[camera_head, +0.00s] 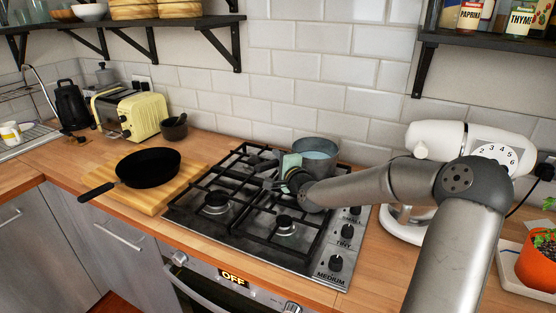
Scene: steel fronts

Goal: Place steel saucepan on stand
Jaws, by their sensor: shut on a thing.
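The steel saucepan (323,148) is grey and round, with a pale bluish inside. It is upright over the back right part of the gas hob; I cannot tell whether it touches the grate below it. My gripper (272,183) is at the saucepan's left side, over the middle of the hob, and is shut on the saucepan. The exact grip is small and partly hidden by my wrist. The black stand, a hob grate (262,222), lies low over the burners. Its back right part is hidden by the saucepan and my arm.
A black frying pan (148,167) sits on a wooden board (190,177) left of the hob. A yellow toaster (132,114), a dark mortar (174,130) and a black kettle (71,104) stand behind. A white stand mixer (436,137) is close at right. Tiled wall is behind.

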